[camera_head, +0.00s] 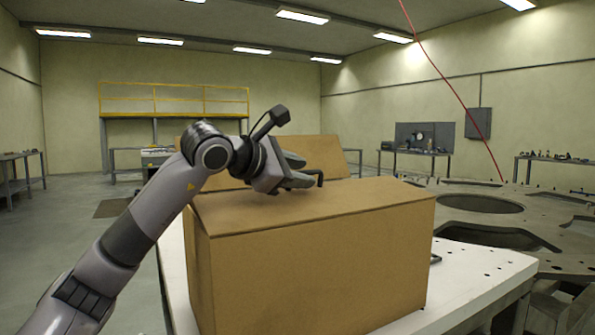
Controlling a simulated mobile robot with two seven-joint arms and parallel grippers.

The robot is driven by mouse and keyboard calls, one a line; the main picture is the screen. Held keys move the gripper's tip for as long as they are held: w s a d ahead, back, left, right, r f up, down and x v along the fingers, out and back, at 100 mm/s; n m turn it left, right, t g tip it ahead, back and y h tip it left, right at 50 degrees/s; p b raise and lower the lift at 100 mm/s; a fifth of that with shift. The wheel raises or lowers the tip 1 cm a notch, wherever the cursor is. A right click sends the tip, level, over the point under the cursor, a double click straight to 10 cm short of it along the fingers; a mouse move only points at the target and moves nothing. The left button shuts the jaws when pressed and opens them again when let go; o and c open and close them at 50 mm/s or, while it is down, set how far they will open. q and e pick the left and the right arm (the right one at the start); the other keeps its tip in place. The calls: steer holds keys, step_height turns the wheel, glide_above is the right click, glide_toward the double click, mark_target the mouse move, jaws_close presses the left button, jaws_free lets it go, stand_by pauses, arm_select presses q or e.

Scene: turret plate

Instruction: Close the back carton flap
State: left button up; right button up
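A brown cardboard carton (310,270) stands in the middle of the view. Its back flap (318,152) stands raised behind the top, leaning away. A front top panel (340,197) lies about flat over the near part of the top. My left gripper (305,169) is over the carton's top, in front of the raised flap in the picture. Its fingers look apart with nothing between them. Whether it touches the cardboard I cannot tell. My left arm hides part of the back flap and the carton's left corner. My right gripper is not in view.
A large grey metal plate with round openings (520,215) lies to the right. Workbenches (415,152) line the far walls. A thin red line (455,88) slants down at the right.

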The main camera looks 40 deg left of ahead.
arm_select(q)
jaws_close()
steer(key=shift+w+a+f+n+h+b, duration=0.1)
steer(key=shift+a+f+n+h+b, duration=0.15)
steer(key=shift+f, duration=0.25)
steer(key=shift+a+f+n+h+b, duration=0.1)
steer(key=shift+f+n+h+b, duration=0.05)
steer(key=shift+f+n, duration=0.25)
steer(key=shift+f+g, duration=0.2)
steer(key=shift+g, duration=0.1)
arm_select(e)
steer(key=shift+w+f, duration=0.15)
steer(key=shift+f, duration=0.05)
arm_select(q)
jaws_free()
steer(key=shift+a, duration=0.1)
steer(key=b+v, duration=0.2)
steer(key=v, duration=0.4)
steer(key=shift+s+r, duration=0.25)
steer(key=shift+s, duration=0.25)
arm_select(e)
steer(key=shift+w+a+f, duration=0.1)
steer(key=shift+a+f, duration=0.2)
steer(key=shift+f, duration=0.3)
